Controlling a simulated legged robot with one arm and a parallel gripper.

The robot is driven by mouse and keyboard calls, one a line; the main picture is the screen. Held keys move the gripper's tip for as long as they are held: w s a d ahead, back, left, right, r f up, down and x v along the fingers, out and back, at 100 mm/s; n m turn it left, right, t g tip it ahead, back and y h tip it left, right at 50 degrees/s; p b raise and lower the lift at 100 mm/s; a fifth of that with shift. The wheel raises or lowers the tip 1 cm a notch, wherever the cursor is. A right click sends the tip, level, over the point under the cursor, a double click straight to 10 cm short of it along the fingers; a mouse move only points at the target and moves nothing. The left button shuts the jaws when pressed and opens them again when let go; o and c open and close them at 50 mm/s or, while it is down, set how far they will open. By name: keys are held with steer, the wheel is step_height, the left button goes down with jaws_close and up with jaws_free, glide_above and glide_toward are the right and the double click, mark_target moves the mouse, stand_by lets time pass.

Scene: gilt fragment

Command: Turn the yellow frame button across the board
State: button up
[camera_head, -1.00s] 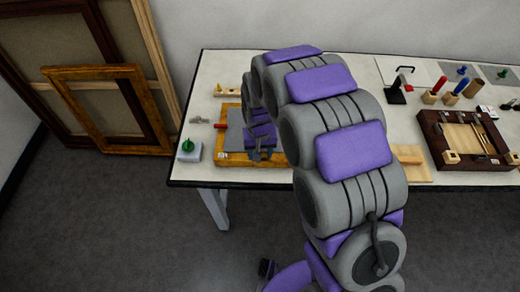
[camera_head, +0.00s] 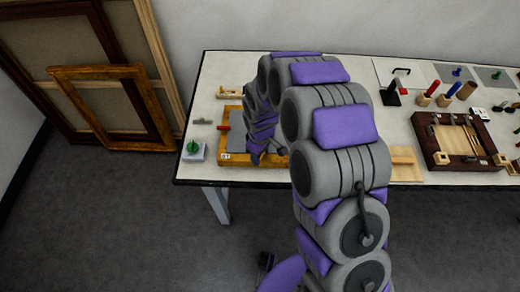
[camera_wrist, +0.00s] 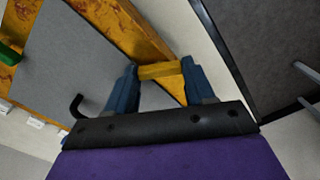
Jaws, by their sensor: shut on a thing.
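The yellow frame button (camera_wrist: 160,71) is a short bar between the two blue fingers of my gripper (camera_wrist: 160,82) in the wrist view. My gripper is shut on it, at the inner side of a gilt frame rail. The gilt frame (camera_wrist: 130,30) surrounds a grey board (camera_wrist: 75,55). In the head view the frame (camera_head: 236,158) lies flat near the table's front left, with the grey board (camera_head: 236,136) inside. My gripper (camera_head: 256,158) is over its front rail there. My arm hides the frame's right side and the button in that view.
A green piece (camera_wrist: 10,54) sits on another rail. A white block with a green knob (camera_head: 193,151) stands left of the frame; a red piece (camera_head: 223,127) is at its left rail. A dark tray (camera_head: 465,142) stands right. The table's front edge (camera_head: 200,182) is close.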

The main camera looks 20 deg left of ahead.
steer(key=n+p, duration=0.2)
steer(key=n, duration=0.3)
steer(key=shift+w+r+n, duration=0.1)
steer(key=shift+w+n, duration=0.05)
steer(key=shift+n, duration=0.25)
steer(key=shift+p, duration=0.3)
steer(key=o, duration=1)
steer(key=shift+o, duration=0.2)
step_height(320, 180, up, 17)
steer(key=shift+p, duration=0.45)
